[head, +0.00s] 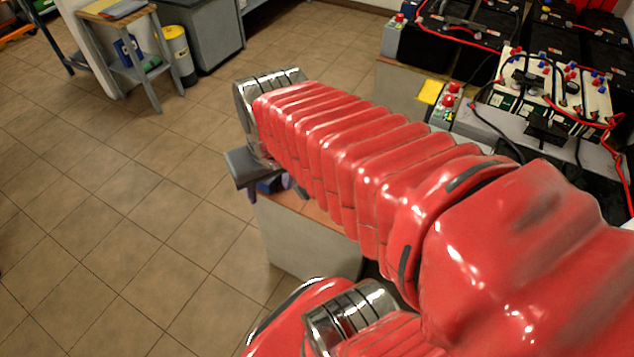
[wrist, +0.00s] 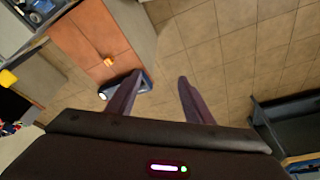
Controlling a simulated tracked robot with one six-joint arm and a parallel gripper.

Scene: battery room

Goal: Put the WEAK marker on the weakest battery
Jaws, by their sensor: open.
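My gripper (wrist: 160,84) is open, with its two dark fingers apart and tile floor showing between them. In the head view it (head: 277,186) hangs beside a low cabinet with an orange-red top (head: 310,207), partly hidden by my arm. In the wrist view a small orange object (wrist: 109,61) lies on that top (wrist: 80,38), and a dark blue device (wrist: 143,84) sits at its edge, partly behind the left finger. Batteries (head: 545,82) with red and blue terminals stand at the right of the head view. I cannot read a WEAK label or tell which battery is weakest.
Black batteries (head: 474,20) with red cables fill the back right. A yellow piece (head: 431,92) lies near the batteries' left edge. A grey side table (head: 135,70) and a yellow-grey bin (head: 178,55) stand at the back left. The tiled floor (head: 120,190) at left is clear.

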